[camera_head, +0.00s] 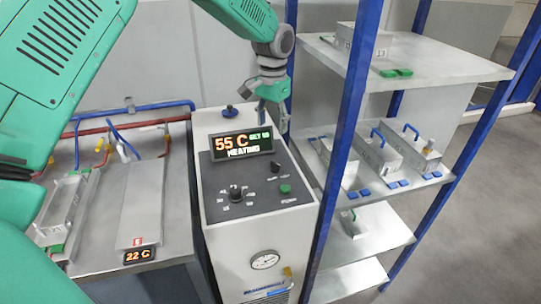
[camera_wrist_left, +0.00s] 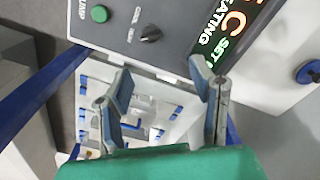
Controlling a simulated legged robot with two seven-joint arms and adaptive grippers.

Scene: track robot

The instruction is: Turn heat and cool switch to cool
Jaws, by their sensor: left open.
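The heat and cool switch (camera_head: 276,167) is a small black knob on the sloped dark panel of a white heating machine (camera_head: 215,150). It also shows in the left wrist view (camera_wrist_left: 151,34), beside small "COOL" and "HEAT" labels; which one it points to is hard to tell. The display (camera_head: 243,144) reads 55 C and HEATING. My left gripper (camera_head: 273,115) hangs above and behind the panel, near the display's right end. In the left wrist view its two fingers (camera_wrist_left: 160,68) are spread with nothing between them, apart from the switch. My right gripper is not in view.
A green button (camera_head: 285,189) and a larger black dial (camera_head: 236,193) sit near the switch. A blue-framed shelf (camera_head: 420,65) with metal boxes stands close on the right. A bench (camera_head: 175,230) with hoses is on the left. A blue knob (camera_head: 229,111) tops the machine.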

